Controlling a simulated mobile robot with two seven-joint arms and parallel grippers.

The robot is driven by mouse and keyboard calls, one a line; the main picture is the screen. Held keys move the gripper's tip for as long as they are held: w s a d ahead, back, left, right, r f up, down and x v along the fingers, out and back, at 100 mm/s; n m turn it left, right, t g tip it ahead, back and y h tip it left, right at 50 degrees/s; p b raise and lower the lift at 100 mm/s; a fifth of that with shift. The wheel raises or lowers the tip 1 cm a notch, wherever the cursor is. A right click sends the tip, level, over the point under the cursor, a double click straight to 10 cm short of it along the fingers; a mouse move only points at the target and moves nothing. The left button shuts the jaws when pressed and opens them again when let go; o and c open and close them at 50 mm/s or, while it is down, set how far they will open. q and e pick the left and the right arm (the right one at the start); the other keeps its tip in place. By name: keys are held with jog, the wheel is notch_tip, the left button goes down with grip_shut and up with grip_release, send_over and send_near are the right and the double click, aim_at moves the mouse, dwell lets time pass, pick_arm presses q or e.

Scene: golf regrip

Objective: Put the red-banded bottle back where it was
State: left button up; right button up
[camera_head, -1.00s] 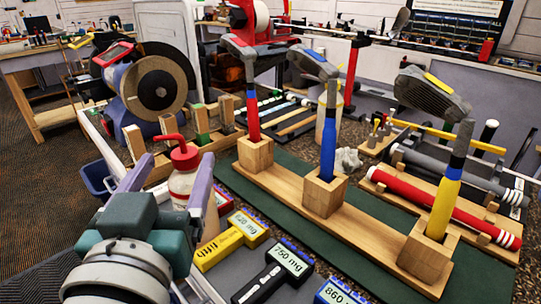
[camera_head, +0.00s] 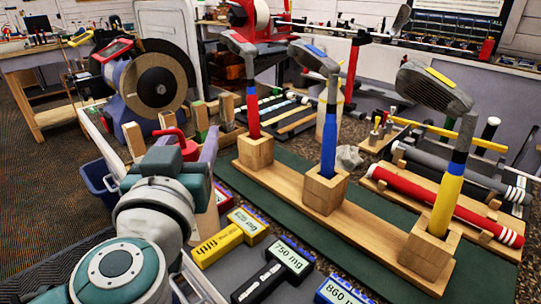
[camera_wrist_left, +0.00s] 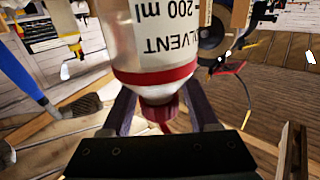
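The red-banded bottle (camera_wrist_left: 152,45) fills the upper middle of the left wrist view, a pale bottle with a red band, black print and a red cap (camera_wrist_left: 160,108). In the head view its red cap and bent nozzle (camera_head: 170,132) show above my left gripper (camera_head: 178,155), which hides much of the bottle. The left gripper's two fingers (camera_wrist_left: 160,115) lie on either side of the cap. Their tips are hidden behind the bottle, so I cannot tell whether they press on it. My right gripper is not in view.
Several labelled scales (camera_head: 272,270) lie in front. A wooden stand (camera_head: 345,218) holds three upright clubs on a green mat (camera_head: 290,238). A bench grinder (camera_head: 150,82) stands behind the bottle at left. Wooden posts (camera_head: 134,140) stand close by. Red and grey rolls (camera_head: 445,200) lie at right.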

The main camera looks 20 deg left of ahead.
pick_arm(q)
grip_shut()
dwell(1.1)
